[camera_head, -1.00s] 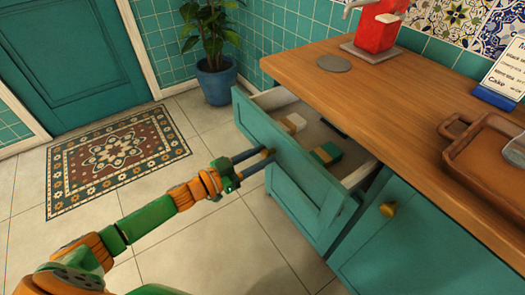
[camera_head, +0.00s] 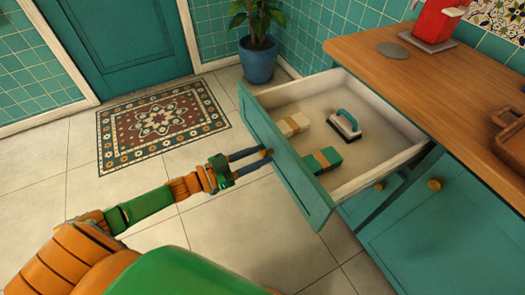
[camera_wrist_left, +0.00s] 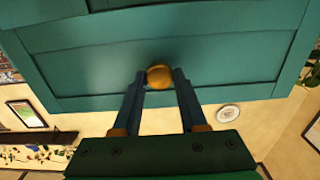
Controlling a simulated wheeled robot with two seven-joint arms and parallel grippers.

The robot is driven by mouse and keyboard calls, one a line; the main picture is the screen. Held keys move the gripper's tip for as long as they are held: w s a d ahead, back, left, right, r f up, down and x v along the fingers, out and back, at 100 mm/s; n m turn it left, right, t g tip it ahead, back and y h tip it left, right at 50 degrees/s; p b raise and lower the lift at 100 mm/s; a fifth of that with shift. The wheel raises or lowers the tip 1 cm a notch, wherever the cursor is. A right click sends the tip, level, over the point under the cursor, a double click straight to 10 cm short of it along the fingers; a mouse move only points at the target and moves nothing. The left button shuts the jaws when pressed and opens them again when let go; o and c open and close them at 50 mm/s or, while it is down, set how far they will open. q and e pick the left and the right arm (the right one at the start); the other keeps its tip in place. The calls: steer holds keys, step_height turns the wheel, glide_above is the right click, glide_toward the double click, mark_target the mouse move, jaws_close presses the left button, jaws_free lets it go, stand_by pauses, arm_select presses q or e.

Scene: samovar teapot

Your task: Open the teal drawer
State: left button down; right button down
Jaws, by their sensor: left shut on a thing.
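The teal drawer (camera_head: 290,172) stands pulled well out from under the wooden counter, its inside in plain view. My left gripper (camera_head: 264,160) is at the middle of the drawer front, its two blue fingers shut on the round brass knob (camera_head: 263,152). In the left wrist view the knob (camera_wrist_left: 159,76) sits between the fingertips (camera_wrist_left: 159,84), against the teal front panel (camera_wrist_left: 220,60). My right gripper is not in view.
A potted plant (camera_head: 257,60) and patterned mat (camera_head: 160,124) are beyond; floor tiles are clear.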

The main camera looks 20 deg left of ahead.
arm_select(q)
steer(key=shift+s+a, duration=0.2)
stand_by(0.3)
steer(key=shift+c, duration=2.4)
jaws_free()
steer(key=shift+s, duration=0.1)
steer(key=v, duration=0.7)
steer(key=shift+p, duration=0.35)
